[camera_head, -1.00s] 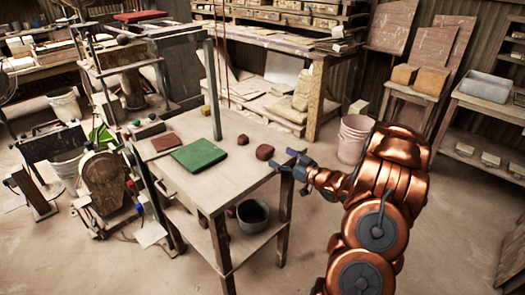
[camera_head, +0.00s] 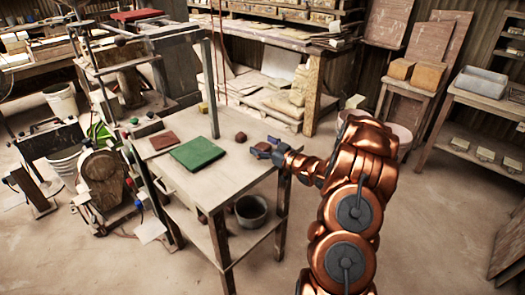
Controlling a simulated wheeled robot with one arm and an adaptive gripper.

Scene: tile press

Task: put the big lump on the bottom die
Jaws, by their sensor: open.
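My gripper (camera_head: 264,149) is open at the right part of the wooden table (camera_head: 232,178), reaching in from the right. The larger reddish-brown lump is hidden or nearly hidden behind its fingers, so I cannot tell whether they touch it. A smaller dark red lump (camera_head: 241,137) lies just left of and behind the gripper. A green plate (camera_head: 198,154) and a flat reddish-brown slab (camera_head: 164,140) lie farther left on the table. I cannot tell for sure which piece is the bottom die.
A metal post (camera_head: 215,90) rises at the table's back edge. A press frame with a red plate (camera_head: 137,15) stands behind left. A grey bucket (camera_head: 251,211) sits on the lower shelf. The tabletop front is clear; a pink bucket (camera_head: 402,138) is partly behind my arm.

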